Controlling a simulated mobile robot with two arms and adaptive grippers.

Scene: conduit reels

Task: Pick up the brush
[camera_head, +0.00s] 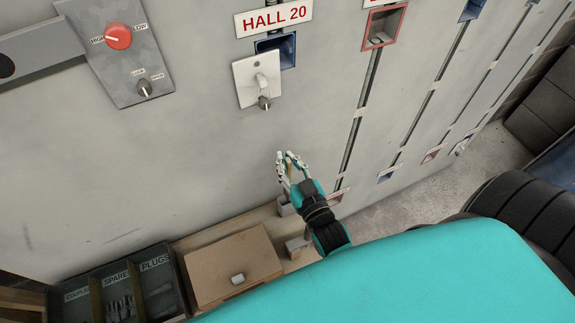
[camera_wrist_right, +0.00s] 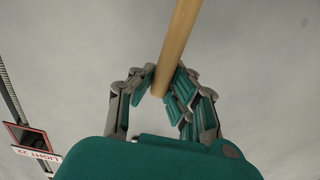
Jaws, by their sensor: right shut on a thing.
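My right gripper (camera_head: 290,158) is in front of the grey wall panel, below the HALL 20 label. In the right wrist view its fingers (camera_wrist_right: 160,88) are closed around a pale wooden rod (camera_wrist_right: 178,45), which looks like the brush's handle. The rod runs up out of the top of that view, so its far end and any bristles are hidden. In the head view the brush is too small to make out clearly between the fingers. My left gripper is not in view.
A cardboard box (camera_head: 225,268) and a dark divided bin (camera_head: 70,289) labelled for spares and plugs stand along the wall's foot. A switch plate (camera_head: 258,79) and a red-knob control box (camera_head: 119,50) project from the wall. Black ringed reels (camera_head: 530,205) are at right.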

